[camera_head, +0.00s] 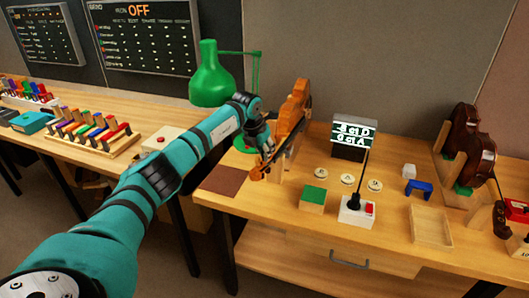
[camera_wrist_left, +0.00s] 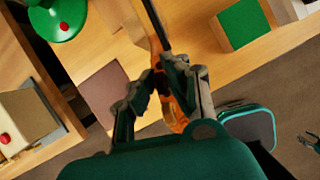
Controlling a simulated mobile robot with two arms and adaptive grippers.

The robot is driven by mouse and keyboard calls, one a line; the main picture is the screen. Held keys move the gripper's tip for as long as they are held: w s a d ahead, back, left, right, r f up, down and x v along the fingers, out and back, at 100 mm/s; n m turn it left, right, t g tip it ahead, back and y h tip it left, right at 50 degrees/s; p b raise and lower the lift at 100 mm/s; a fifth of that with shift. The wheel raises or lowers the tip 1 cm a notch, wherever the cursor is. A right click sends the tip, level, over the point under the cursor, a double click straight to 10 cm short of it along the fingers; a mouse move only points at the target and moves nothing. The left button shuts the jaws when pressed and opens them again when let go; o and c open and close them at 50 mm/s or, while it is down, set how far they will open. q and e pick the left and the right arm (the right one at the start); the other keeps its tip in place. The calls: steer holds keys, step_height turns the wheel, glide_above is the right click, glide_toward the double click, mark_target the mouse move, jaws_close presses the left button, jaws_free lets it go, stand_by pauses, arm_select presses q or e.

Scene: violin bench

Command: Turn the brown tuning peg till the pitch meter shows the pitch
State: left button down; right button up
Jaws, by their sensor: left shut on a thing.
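The orange violin (camera_head: 292,108) stands on the bench, its dark neck slanting down toward the front left. My left gripper (camera_head: 266,150) is at its head end. In the left wrist view the gripper (camera_wrist_left: 168,78) is shut around the violin's orange head (camera_wrist_left: 176,110), with its fingers on either side. The brown tuning peg is hidden between the fingers, so I cannot tell it apart. The pitch meter (camera_head: 354,133) is a dark display behind the bench items, with two lit lines that seem to read "-8 ct D" and "0 ct A".
A green lamp (camera_head: 211,80) stands behind my left arm. A green-topped block (camera_head: 313,197), round discs (camera_head: 347,179) and a joystick box (camera_head: 357,210) lie right of the violin. A dark brown violin (camera_head: 468,145) stands far right. A brown mat (camera_head: 223,180) lies near the front edge.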

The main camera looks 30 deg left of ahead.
arm_select(q)
steer(key=shift+r, duration=0.1)
steer(key=c, duration=1.4)
jaws_free()
steer(key=v, duration=1.2)
